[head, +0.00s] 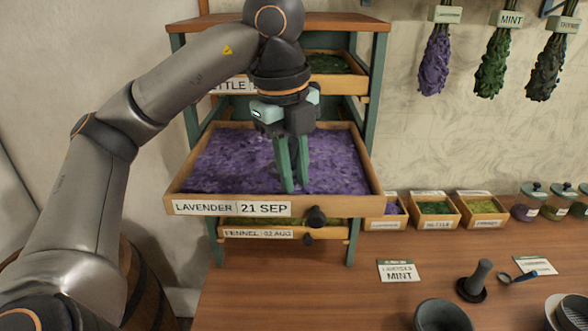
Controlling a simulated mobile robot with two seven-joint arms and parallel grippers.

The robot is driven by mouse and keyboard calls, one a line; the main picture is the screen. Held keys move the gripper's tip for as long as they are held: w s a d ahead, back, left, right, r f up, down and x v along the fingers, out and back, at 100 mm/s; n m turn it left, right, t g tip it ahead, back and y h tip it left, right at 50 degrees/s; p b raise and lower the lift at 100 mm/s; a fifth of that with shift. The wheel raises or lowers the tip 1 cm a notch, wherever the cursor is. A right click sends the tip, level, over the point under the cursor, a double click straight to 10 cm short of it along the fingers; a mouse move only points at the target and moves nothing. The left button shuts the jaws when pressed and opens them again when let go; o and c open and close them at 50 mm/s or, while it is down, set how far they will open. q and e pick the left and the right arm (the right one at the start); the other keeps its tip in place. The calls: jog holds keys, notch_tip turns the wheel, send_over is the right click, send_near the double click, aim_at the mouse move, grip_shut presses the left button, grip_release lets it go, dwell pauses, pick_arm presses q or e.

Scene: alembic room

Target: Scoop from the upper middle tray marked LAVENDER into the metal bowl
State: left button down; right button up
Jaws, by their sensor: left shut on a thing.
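The tray marked LAVENDER (177,206) is pulled out of the wooden rack and holds loose purple flowers (230,160). My left gripper (293,190) points down into this tray. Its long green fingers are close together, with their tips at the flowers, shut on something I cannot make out. No scoop can be made out in this view. A dark grey bowl (443,317) stands at the bottom edge, partly cut off; I cannot tell whether it is metal. My right gripper is out of view.
The FENNEL tray (257,234) is below and another tray (338,82) above. Small open boxes (435,210) and lidded jars (527,206) line the wall. A pestle-like tool (479,275), a magnifier-like tool (520,275) and cards (399,272) lie on the table. Its front left is clear.

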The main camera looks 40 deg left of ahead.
pick_arm(q)
jog(key=shift+s+a, duration=0.1)
jog(key=shift+a, duration=0.05)
jog(key=shift+s+a, duration=0.7)
jog(key=shift+a, duration=0.1)
jog(key=shift+p, duration=0.3)
notch_tip(320, 180, up, 3)
jog(key=shift+r+p, duration=0.1)
jog(key=shift+p, duration=1.1)
notch_tip(320, 180, up, 3)
jog(key=shift+f, duration=0.15)
